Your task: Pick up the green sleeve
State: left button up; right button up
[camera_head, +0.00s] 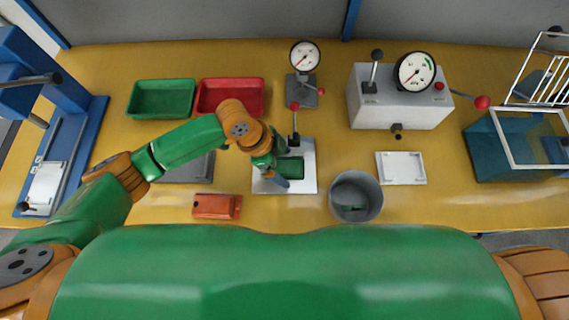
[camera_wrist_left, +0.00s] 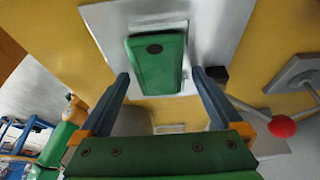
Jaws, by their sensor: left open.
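The green sleeve (camera_wrist_left: 157,62) is a flat green block with a dark round hole near one end. In the left wrist view it lies on a pale fixture plate (camera_wrist_left: 108,22). In the head view the sleeve (camera_head: 291,168) shows beside my left gripper (camera_head: 281,181), which partly covers the plate. In the left wrist view my left gripper (camera_wrist_left: 160,76) is open, its two blue fingers apart on either side of the sleeve's near part. Nothing is gripped. Whether the fingers are level with the sleeve is hard to tell. My right gripper is not in view.
A press with a gauge (camera_head: 305,56) and red-knobbed lever stands behind the plate. A grey bin (camera_head: 356,196) with something green inside stands to its right. An orange-red block (camera_head: 216,206) lies to its left. Green (camera_head: 162,98) and red (camera_head: 230,82) trays are behind.

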pick_arm(q)
jog(key=shift+s+f, duration=0.1)
dwell(0.3)
jog(key=c, duration=1.5)
